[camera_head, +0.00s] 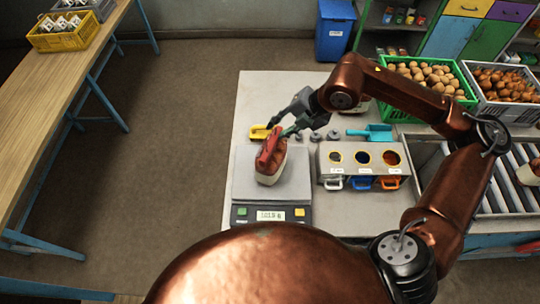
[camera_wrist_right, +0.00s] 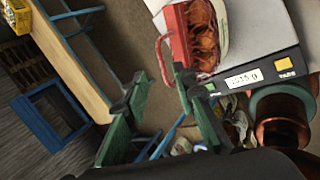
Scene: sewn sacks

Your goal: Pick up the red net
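The red net (camera_head: 269,158) is a small red sack with brown-orange contents and a pale lower part. It stands on the scale (camera_head: 289,186), whose display shows a number. In the right wrist view the red net (camera_wrist_right: 181,36) shows at the top, with a thin red loop handle on its left side. My right gripper (camera_head: 279,130) is just beyond the top of the net in the head view. My left gripper is not in view.
A grey holder with three coloured cups (camera_head: 363,163) stands right of the scale. A teal scoop (camera_head: 372,134) and a yellow item (camera_head: 259,132) lie behind. A green crate (camera_head: 428,78) and a grey crate (camera_head: 503,90) of produce stand back right. The table's left edge is near the scale.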

